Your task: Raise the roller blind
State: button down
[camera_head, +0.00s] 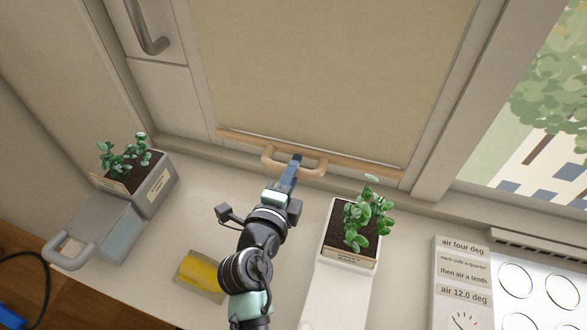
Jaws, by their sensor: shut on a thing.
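The roller blind (335,75) is a beige sheet that hangs over the window, drawn down almost to the sill. A wooden bar (235,137) runs along its lower edge, with a wooden loop handle (312,170) at its middle. My gripper (293,166) is at the handle and shut on it. The fingers hide part of the handle's middle. My arm reaches up to it from the bottom of the view.
Planters with green plants stand to the left (155,185) and right (350,235) of my arm. A yellow item (203,273) lies near my arm. A hob (530,285) and a labelled panel (462,280) are at the lower right.

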dwell(0.8)
jog(key=p, duration=1.1)
send_near(293, 12)
jog(key=w+d+r, duration=0.1)
jog(key=w+d, duration=0.1)
jog(key=d, duration=0.1)
jog(key=shift+w, duration=0.2)
jog(key=c, duration=0.7)
grip_release()
jog(key=shift+f, duration=0.1)
jog(key=v, duration=1.3)
jog(key=shift+p, duration=0.4)
